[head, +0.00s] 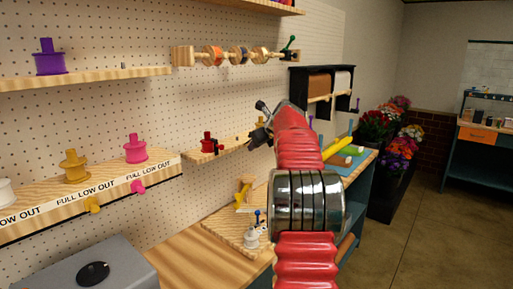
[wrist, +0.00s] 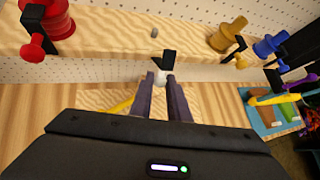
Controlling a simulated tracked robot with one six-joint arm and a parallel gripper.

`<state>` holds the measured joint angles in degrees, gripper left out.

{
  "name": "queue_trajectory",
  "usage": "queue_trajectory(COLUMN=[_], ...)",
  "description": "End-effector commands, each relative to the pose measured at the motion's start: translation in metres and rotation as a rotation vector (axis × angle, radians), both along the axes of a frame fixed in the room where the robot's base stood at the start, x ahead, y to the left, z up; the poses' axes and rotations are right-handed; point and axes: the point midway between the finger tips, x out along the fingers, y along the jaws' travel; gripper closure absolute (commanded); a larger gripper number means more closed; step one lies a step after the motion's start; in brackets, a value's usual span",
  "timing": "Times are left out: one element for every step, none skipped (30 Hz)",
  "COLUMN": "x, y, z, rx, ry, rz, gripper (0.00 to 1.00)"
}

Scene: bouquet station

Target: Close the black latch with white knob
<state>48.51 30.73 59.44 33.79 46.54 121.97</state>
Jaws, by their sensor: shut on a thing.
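The black latch (wrist: 168,58) is at the front edge of a wooden shelf, near the middle of the wrist view. Its white knob (wrist: 161,77) sits between the fingertips of my gripper (wrist: 160,82), which is shut on it. The fingers hide part of the knob. In the head view my gripper (head: 260,131) is at the shelf on the pegboard, and my arm hides the latch and knob there.
A red spool with a red knob (wrist: 36,46) is left on the shelf. A yellow spool (wrist: 228,35) and a blue spool (wrist: 270,45) stand right. A small grey peg (wrist: 154,32) is behind the latch. Below lies a wooden bench (head: 185,257).

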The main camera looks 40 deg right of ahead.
Motion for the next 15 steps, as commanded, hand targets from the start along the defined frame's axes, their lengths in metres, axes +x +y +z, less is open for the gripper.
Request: queue_trajectory(x=[0.0019,0.002,0.0023,0.0025,0.0027,0.003,0.0031,0.0031,0.0032,0.0033,0.0036,0.0038,0.0039,0.0043,0.0044], y=[0.0006,0.0007,0.0008,0.001,0.0009,0.0009,0.0009,0.0008,0.0009,0.0009,0.0008,0.0008,0.0008,0.0009,0.001], z=[0.0021,0.0031,0.0038,0.0042,0.0047,0.0049,0.0056,0.0061,0.0071,0.0073,0.0077,0.0081,0.0084,0.0093,0.0097], rx=[-0.003,-0.005,-0.006,-0.006,-0.007,-0.007,-0.008,-0.01,-0.01,-0.011,-0.012,-0.012,-0.013,-0.014,-0.015], ry=[0.012,0.021,0.032,0.042,0.049,0.06,0.069,0.078,0.087,0.096,0.102,0.114,0.121,0.128,0.139], rz=[0.002,0.002,0.001,0.002,0.002,0.001,0.001,0.002,0.002,0.001,0.001,0.002,0.001,0.002,0.002], gripper=[1.0,1.0,1.0,1.0,1.0,1.0,1.0,1.0,1.0,1.0,1.0,1.0,1.0,1.0,1.0])
